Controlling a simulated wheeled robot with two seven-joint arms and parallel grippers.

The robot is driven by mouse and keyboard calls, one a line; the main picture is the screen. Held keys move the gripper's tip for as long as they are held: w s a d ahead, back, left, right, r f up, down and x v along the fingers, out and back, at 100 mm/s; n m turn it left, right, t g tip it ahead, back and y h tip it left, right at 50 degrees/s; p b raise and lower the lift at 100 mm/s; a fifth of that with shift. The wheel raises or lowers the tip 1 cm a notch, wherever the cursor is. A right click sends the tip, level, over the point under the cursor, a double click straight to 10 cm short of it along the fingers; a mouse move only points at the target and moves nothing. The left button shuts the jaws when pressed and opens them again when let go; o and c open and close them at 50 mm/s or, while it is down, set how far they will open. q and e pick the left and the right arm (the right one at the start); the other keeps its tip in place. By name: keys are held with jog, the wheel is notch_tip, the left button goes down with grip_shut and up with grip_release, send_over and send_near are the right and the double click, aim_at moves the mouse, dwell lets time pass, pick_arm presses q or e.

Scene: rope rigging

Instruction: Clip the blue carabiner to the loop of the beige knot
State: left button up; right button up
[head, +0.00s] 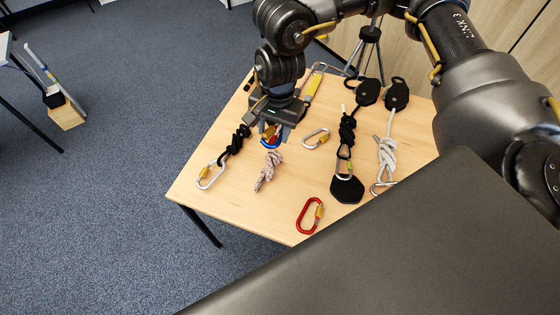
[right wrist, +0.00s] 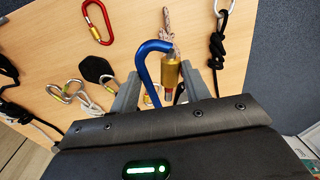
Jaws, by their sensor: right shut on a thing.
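My right gripper (head: 272,124) is over the left part of the table, shut on the blue carabiner (head: 268,141). In the right wrist view the carabiner (right wrist: 147,66) sits between the fingers (right wrist: 160,85), its blue bent end pointing out and its gold sleeve at the right. The beige knot (head: 268,171) lies on the table just in front of the carabiner in the head view. In the right wrist view its rope (right wrist: 167,22) runs up to the carabiner's gold sleeve. The knot's loop is hidden, and I cannot tell whether the carabiner is through it. My left gripper is out of view.
A black knot (head: 235,142) with a silver carabiner (head: 208,177) lies left of the beige knot. A loose silver carabiner (head: 316,138) and a red carabiner (head: 303,222) lie to the right. Black and grey rigs (head: 388,153) fill the table's right side.

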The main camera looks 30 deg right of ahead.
jog(key=shift+g+h, duration=0.3)
jog(key=shift+g, duration=0.3)
jog(key=shift+s+a+f+b, duration=0.65)
jog(key=shift+s+f, duration=0.45)
jog(key=shift+f, duration=2.95)
jog(key=shift+s+a+f+b, duration=0.55)
jog(key=shift+s+a+f, duration=0.4)
jog(key=shift+f, duration=3.05)
jog(key=shift+s+a+f+b, duration=0.6)
jog(key=shift+s+f, duration=0.65)
jog(key=shift+f, duration=2.8)
jog(key=shift+r+m, duration=0.1)
jog(key=shift+m, duration=0.2)
jog(key=shift+b, duration=0.5)
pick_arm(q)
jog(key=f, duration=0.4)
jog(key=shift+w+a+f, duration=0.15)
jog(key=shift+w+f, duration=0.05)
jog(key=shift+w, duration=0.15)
